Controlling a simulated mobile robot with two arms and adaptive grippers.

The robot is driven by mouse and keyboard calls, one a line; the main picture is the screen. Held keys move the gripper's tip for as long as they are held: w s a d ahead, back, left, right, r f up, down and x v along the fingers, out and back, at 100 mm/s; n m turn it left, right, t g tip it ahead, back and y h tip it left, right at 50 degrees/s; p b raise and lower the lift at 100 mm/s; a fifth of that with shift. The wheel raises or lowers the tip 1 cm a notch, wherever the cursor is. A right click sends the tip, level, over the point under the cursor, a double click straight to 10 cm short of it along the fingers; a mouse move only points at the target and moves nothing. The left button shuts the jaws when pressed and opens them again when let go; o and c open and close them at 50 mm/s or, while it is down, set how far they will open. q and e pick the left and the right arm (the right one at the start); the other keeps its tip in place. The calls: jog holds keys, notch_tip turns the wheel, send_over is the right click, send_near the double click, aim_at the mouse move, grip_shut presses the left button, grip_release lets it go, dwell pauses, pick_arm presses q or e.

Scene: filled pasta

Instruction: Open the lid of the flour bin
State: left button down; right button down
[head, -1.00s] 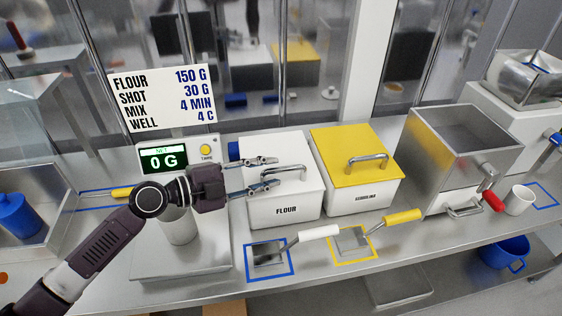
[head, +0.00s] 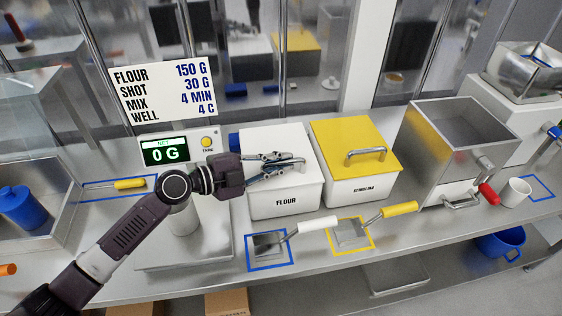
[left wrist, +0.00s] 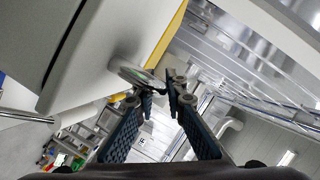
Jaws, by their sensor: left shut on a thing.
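The flour bin (head: 286,200) is a white box marked FLOUR on the steel counter. Its white lid (head: 265,139) looks closed in the head view. My left gripper (head: 280,165) reaches over the lid from the left and is shut on the metal lid handle (head: 297,161). In the left wrist view, the end of the handle (left wrist: 138,75) shows between the fingertips (left wrist: 163,92), with the pale bin filling the upper left. The fingers hide part of the handle in the head view. My right gripper is not in view.
A yellow-lidded semolina bin (head: 355,180) stands close on the right. A scale display (head: 164,152) is behind my left arm. Scoops with a white handle (head: 318,223) and a yellow handle (head: 399,209) lie in front. A steel hopper machine (head: 455,150) stands farther right.

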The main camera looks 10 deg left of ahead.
pick_arm(q)
jog(key=shift+w+r, duration=0.1)
jog(key=shift+r, duration=0.25)
jog(key=w+a+r+n+g, duration=0.2)
jog(key=w+r+n, duration=0.3)
jog(key=r, duration=0.5)
jog(key=shift+w+r+g+b, duration=0.15)
jog(key=shift+w+g+b, duration=0.2)
jog(key=shift+w+g, duration=0.35)
jog(key=c, duration=2)
grip_release()
jog(key=shift+o, duration=0.2)
jog(key=shift+s+a, duration=0.1)
jog(key=shift+a, duration=0.05)
jog(key=v, duration=1.1)
jog(key=shift+s+a, duration=0.2)
jog(key=shift+a, duration=0.15)
